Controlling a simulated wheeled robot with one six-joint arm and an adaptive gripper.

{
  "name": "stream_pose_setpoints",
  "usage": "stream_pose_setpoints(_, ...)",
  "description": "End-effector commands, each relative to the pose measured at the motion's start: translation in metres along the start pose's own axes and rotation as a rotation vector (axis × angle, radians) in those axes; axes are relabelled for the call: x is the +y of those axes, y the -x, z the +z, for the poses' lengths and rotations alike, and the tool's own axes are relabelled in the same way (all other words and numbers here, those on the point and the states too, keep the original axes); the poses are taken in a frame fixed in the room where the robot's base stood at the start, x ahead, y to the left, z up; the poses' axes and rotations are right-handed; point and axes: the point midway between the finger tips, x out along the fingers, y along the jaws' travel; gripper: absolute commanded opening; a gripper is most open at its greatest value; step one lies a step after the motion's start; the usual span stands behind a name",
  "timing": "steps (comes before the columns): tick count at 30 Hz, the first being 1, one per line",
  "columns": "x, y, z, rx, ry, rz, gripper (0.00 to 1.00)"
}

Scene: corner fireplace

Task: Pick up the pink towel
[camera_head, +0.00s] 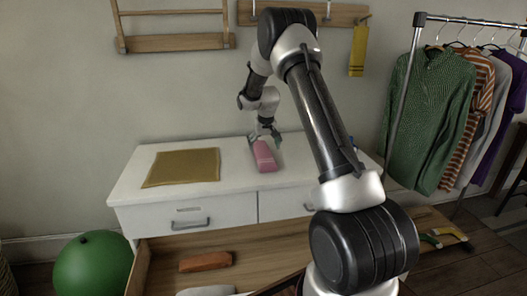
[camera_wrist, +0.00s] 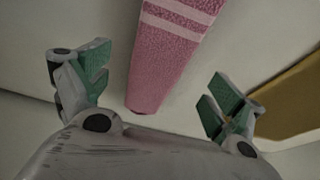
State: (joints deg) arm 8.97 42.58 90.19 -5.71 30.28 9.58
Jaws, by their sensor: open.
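The pink towel (camera_head: 264,157) lies folded on the white top of the drawer unit (camera_head: 128,184). It has paler stripes across it. In the wrist view the towel (camera_wrist: 168,55) runs from the top edge down to between the fingers, with its near end by the palm. My gripper (camera_head: 265,134) is over the far end of the towel in the head view. In the wrist view my gripper (camera_wrist: 155,85) is open, one green-padded finger on each side of the towel, with gaps between. The fingers do not appear to touch it.
A mustard-yellow mat (camera_head: 182,168) lies on the top left of the towel; its edge shows in the wrist view (camera_wrist: 290,95). A yellow cloth (camera_head: 358,50) hangs from a wall rail. Clothes (camera_head: 430,110) hang on a rack at right. A green ball (camera_head: 92,265) is at lower left.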

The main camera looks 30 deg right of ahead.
Motion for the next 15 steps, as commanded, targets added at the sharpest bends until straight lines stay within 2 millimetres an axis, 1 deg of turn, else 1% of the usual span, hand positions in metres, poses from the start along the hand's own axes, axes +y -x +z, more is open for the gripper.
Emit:
stream_pose_setpoints(1, -0.001, 0.005, -0.013, 0.035, -0.006, -0.003, 0.94)
stream_pose_setpoints(3, -0.002, 0.008, -0.026, 0.074, -0.019, -0.008, 0.94)
stream_pose_setpoints(8, -0.003, -0.007, -0.031, 0.092, -0.039, -0.012, 0.94)
stream_pose_setpoints(13, -0.001, -0.028, -0.032, 0.092, -0.039, -0.012, 0.94)
stream_pose_setpoints(15, 0.0, -0.04, -0.032, 0.09, -0.039, -0.012, 0.94)
